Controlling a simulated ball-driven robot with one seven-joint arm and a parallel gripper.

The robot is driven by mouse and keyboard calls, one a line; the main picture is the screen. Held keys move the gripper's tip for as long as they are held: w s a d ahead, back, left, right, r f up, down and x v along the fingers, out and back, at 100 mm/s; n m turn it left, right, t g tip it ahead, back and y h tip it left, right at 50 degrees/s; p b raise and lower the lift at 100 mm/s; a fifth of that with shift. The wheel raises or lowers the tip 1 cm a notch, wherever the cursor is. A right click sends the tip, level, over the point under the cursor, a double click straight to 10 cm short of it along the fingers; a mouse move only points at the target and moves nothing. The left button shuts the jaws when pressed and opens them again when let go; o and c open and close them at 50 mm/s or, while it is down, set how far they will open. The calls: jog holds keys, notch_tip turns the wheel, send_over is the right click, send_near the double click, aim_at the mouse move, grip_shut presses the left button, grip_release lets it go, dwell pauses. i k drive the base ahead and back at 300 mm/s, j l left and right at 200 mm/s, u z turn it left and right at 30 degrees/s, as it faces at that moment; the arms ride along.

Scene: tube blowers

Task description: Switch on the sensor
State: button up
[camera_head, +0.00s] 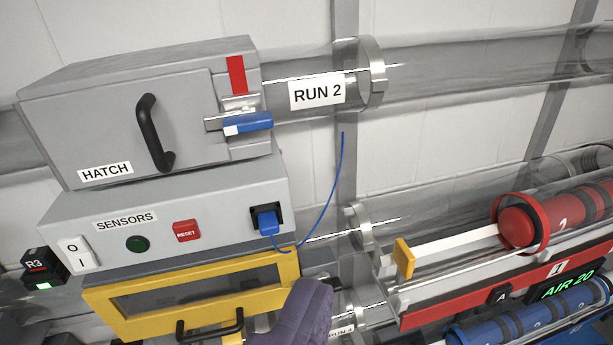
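The grey SENSORS box (200,208) is at the left, under the HATCH box. On its front left is a white rocker switch (76,254) marked O above and I below; I cannot tell which side is pressed. A dark green round lamp (137,243) beside it looks unlit. A red RESET button (186,230) is right of the lamp. A blue plug (268,222) sits in a black socket at the right, with a blue cable. My gripper (304,315) shows as a purple-grey part at the bottom, apart from the switch; its fingertips are not clear.
The HATCH box (105,125) has a black handle (153,135) and a blue latch (248,124). A yellow-framed drawer (195,290) lies below. Clear tubes run right from RUN 2 (317,92). A red canister (540,222) lies in a tube at right. A small R3 block (42,268) is far left.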

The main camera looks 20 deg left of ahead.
aim_at(79, 253)
jog(key=u, duration=1.25)
